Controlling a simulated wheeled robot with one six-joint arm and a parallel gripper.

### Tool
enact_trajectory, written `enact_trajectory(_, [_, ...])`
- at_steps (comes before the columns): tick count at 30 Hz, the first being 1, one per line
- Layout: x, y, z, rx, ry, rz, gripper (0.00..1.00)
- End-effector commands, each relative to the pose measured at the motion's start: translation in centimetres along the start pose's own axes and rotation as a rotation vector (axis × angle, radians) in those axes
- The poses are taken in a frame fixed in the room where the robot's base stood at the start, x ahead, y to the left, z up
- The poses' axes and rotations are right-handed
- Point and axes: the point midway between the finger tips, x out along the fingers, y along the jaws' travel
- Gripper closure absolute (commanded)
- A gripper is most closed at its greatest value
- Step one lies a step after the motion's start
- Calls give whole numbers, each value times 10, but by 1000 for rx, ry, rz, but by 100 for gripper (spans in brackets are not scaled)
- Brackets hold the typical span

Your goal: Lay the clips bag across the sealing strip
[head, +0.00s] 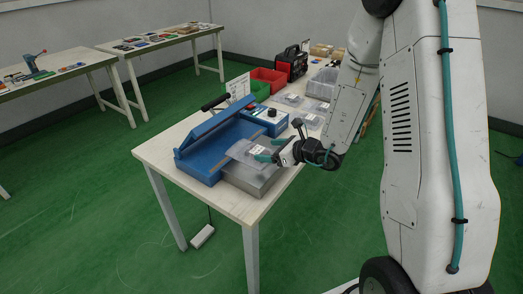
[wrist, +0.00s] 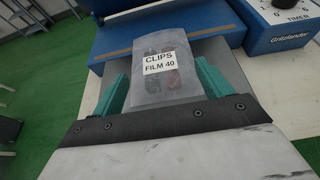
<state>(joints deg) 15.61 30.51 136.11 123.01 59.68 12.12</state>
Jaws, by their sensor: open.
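The clips bag (wrist: 153,84), clear with dark contents and a white "CLIPS FILM 40" label, lies over the grey metal shelf (head: 238,181) at the sealer's front. It also shows in the head view (head: 247,154). In the wrist view its far end overlaps the brown sealing strip (wrist: 114,57), which shows on both sides of it. The blue sealer (head: 207,157) has its lid (head: 213,126) raised. My gripper (wrist: 162,68) is open, its teal fingers on either side of the bag; I cannot tell whether they touch it. It also shows in the head view (head: 269,150).
Other clear bags (head: 291,99), green and red bins (head: 268,79) and a black machine (head: 292,62) stand farther along the table. The green floor in front of the table is mostly clear.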

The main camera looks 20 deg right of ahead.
Motion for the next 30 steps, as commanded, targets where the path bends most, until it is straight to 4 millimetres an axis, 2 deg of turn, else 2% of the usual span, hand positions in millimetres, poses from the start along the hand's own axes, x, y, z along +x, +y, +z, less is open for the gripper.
enact_trajectory(3, [-28,-1,0,1,-1,-4,22])
enact_trajectory(9, [-61,-1,0,1,0,-3,22])
enact_trajectory(16, [-75,0,0,-2,0,1,22])
enact_trajectory(19, [-76,8,10,-41,-6,30,22])
enact_trajectory(23, [-83,45,46,-229,-28,168,22])
enact_trajectory(27, [-109,113,90,-580,-44,413,22])
enact_trajectory(30, [-138,159,105,-850,-34,589,22])
